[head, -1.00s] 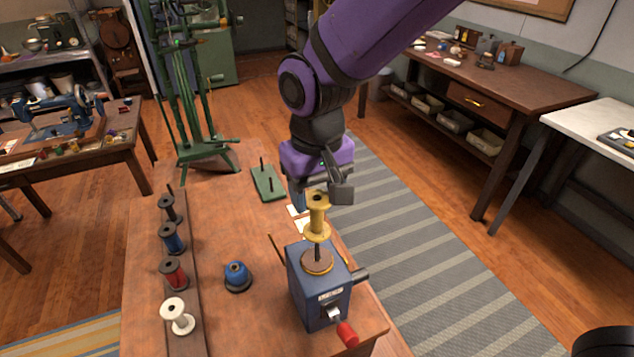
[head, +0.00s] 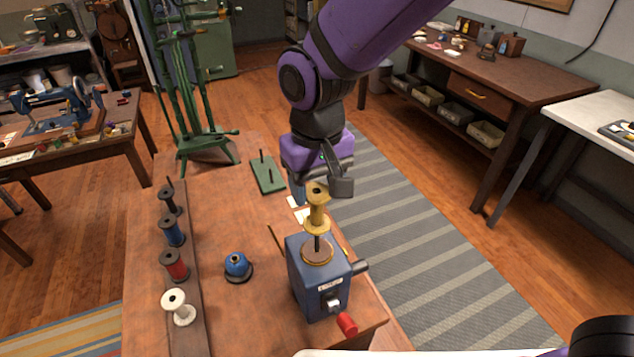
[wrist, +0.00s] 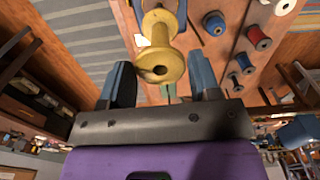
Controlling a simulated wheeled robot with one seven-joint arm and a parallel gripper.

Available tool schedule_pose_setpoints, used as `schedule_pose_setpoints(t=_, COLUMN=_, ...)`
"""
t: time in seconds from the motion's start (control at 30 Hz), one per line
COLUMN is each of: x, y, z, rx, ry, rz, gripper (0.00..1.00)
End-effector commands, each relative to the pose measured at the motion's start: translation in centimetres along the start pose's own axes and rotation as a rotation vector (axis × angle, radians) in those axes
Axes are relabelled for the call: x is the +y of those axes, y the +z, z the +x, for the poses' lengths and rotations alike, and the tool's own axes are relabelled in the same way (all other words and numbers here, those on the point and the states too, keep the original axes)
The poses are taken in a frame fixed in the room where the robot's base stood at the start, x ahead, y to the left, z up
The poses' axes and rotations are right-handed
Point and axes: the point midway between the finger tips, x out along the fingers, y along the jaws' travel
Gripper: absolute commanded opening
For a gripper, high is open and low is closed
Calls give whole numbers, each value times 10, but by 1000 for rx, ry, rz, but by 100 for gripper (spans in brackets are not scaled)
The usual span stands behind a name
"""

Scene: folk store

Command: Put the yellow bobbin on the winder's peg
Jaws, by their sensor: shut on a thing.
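The yellow bobbin (head: 317,212) is upright above the blue winder (head: 318,283). In the wrist view, the bobbin (wrist: 157,48) sits between the two fingers of my gripper (wrist: 163,85). My gripper (head: 322,188) is shut on it. The winder's dark peg (head: 317,243) shows below the bobbin's lower flange and rises from a round brown plate (head: 317,252). The bobbin and peg look lined up in the head view. A gap remains between flange and plate. I cannot tell whether the peg's tip is inside the bobbin's hole.
A rack (head: 190,290) with white, red, blue and dark spools runs along the table's left side. A green board with pegs (head: 268,176) lies behind. The winder's red-handled crank (head: 347,323) points forward.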

Motion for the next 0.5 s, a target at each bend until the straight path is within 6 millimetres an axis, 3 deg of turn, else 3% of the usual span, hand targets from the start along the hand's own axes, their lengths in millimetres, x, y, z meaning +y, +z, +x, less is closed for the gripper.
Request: schedule_pose_setpoints(t=0.5, x=0, y=0, z=13, rx=-1, ry=1, rz=1, gripper=43)
